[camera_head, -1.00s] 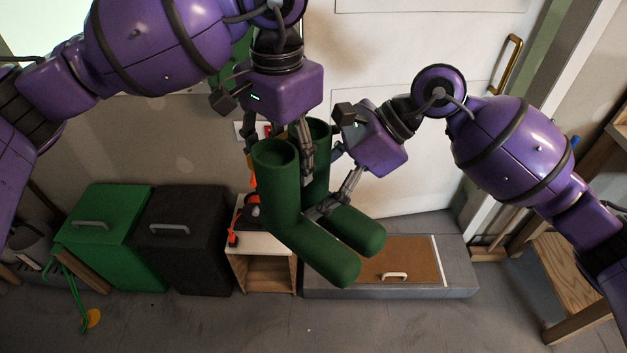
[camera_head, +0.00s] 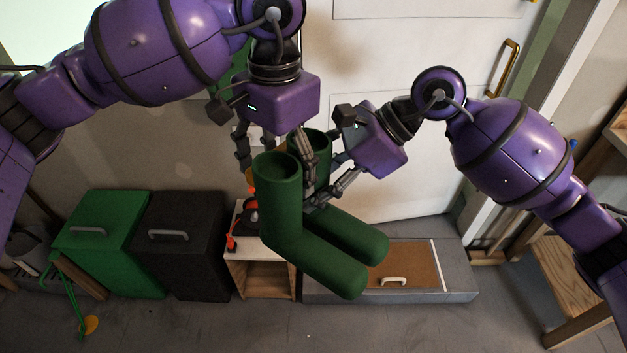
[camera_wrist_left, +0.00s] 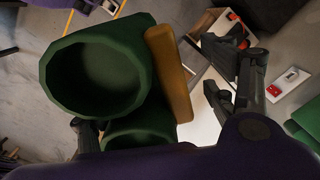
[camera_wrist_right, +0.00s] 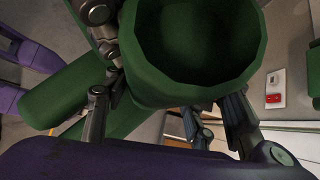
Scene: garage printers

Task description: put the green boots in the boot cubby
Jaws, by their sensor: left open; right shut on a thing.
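The pair of green boots (camera_head: 282,215) hangs upright in the air, openings up and toes toward the lower right. My right gripper (camera_head: 328,197) is shut on the boots at the rear boot's shaft, which fills much of the right wrist view (camera_wrist_right: 190,50). My left gripper (camera_head: 272,160) is open at the front boot's top. One finger is apart from the boot on the left, the other is between the shafts. A tan tab (camera_wrist_left: 168,75) sits beside the boot opening. The small white-topped wooden cubby (camera_head: 264,278) stands on the floor behind the boots, its open front partly visible.
A green bin (camera_head: 100,240) and a black bin (camera_head: 180,245) stand left of the cubby. A low grey platform with a brown handled panel (camera_head: 410,265) lies to its right, before a white door (camera_head: 420,150). Red-orange items lie on the cubby's top. The front floor is clear.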

